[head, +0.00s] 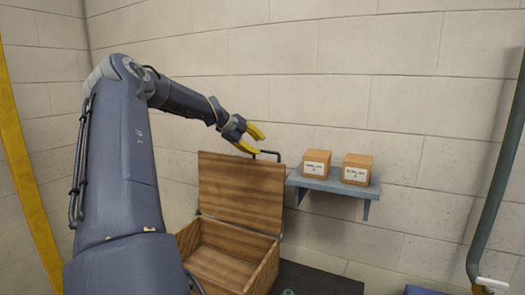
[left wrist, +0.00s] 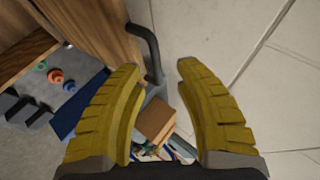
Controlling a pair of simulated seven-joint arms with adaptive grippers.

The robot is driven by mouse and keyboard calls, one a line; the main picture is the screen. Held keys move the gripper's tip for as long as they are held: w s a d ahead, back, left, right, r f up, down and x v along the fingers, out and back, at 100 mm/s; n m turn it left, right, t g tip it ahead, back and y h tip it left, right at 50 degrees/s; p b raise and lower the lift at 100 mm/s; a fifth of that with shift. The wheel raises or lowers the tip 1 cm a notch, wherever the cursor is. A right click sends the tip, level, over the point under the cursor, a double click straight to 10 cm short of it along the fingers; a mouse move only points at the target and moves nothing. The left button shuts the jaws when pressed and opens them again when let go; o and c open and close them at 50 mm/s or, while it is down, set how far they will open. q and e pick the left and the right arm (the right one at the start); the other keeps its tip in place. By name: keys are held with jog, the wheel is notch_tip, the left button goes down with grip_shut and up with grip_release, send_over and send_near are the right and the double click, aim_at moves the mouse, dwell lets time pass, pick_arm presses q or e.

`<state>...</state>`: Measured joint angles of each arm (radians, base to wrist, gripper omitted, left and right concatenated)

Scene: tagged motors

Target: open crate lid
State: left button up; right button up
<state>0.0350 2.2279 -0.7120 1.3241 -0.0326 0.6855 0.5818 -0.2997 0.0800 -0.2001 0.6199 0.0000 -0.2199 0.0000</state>
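The wooden crate (head: 268,272) stands low in the middle of the head view, and its inside is visible. Its lid (head: 238,192) stands raised, roughly upright, at the crate's back edge. A dark bent handle (head: 268,153) sticks out by the lid's top edge. My left gripper (head: 260,141) is just above the handle with its yellow fingers apart. In the left wrist view the gripper (left wrist: 160,68) is open and empty between the fingers. There the handle (left wrist: 146,45) lies beyond the left finger, next to the lid's wooden face (left wrist: 95,28). My right gripper is not in view.
A wall shelf (head: 335,186) right of the lid holds two labelled boxes (head: 316,163) (head: 357,169). A pipe (head: 500,170) runs down the wall at the far right. Small coloured round pieces (left wrist: 55,76) lie on a grey surface in the left wrist view.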

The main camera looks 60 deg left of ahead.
pick_arm(q)
jog(key=shift+v, duration=2.9)
